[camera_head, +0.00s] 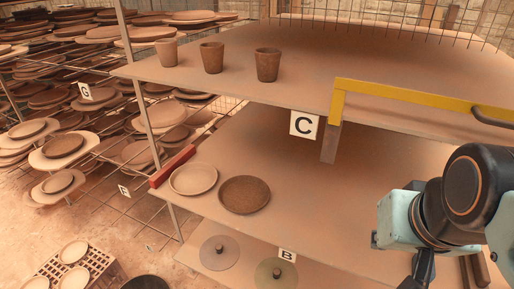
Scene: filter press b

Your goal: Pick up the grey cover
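A grey round cover (232,251) with a small dark knob in its middle lies flat on the low shelf marked B. A second, olive-green cover (277,274) with a similar knob lies to its right, partly cut by the bottom edge of the picture. My arm is at the lower right. A dark part at its lower end, which seems to be my gripper (421,272), is to the right of both covers and well apart from them. Its fingertips are not clear, so I cannot tell whether it is open or shut.
Above, the middle shelf (330,205) bears a pale plate (193,179) and a brown plate (245,194). The top shelf (220,83) bears three cups and a yellow bar (400,95). A metal post stands left. Racks of plates fill the left side; a crate (105,262) stands lower left.

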